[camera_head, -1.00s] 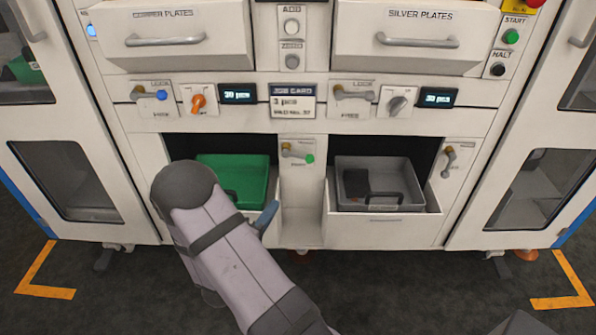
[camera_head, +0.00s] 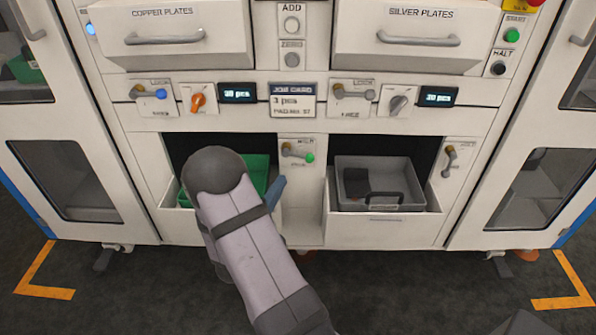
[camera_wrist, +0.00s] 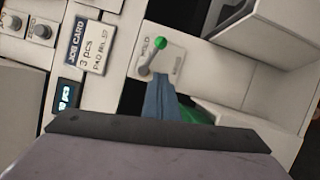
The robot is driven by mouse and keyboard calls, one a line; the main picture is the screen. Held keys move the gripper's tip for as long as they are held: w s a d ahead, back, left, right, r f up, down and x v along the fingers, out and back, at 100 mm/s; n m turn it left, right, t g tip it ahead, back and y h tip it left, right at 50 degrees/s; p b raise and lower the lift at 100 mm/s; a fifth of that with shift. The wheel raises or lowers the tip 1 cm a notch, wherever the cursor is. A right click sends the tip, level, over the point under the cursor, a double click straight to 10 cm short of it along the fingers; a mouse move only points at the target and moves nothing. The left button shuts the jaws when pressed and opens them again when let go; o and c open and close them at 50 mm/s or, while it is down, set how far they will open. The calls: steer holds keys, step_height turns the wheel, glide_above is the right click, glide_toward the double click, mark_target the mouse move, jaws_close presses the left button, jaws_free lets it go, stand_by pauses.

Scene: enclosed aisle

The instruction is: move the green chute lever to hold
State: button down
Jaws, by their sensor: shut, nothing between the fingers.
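The green chute lever (camera_head: 310,157) sits on a white plate on the post between the two chute bays. In the head view its green-tipped arm points right and slightly down, between a label above and another below. The lever also shows in the wrist view (camera_wrist: 159,43), with "HOLD" readable beside it. My gripper's blue fingers (camera_head: 276,188) are closed together, left of and below the lever. In the wrist view the fingers (camera_wrist: 160,92) point at the lever's plate, with their tips just short of the lever and apparently apart from it.
A green bin (camera_head: 258,170) stands in the left bay, partly hidden by my arm. A grey bin (camera_head: 420,205) with a dark piece stands in the right bay. Another chute lever (camera_head: 450,158) is on the right post. Knobs and displays line the panel above.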

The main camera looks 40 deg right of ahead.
mark_target(305, 159)
steer(key=d, duration=0.7)
steer(key=shift+w+d+r+b, duration=0.2)
steer(key=shift+d+r+b, duration=0.1)
steer(key=shift+r+b, duration=0.1)
steer(key=p, duration=0.1)
steer(key=r+p, duration=0.1)
steer(key=n+p, duration=0.1)
steer(key=shift+s+d+r, duration=0.2)
steer(key=shift+s+d, duration=0.05)
steer(key=shift+f, duration=0.1)
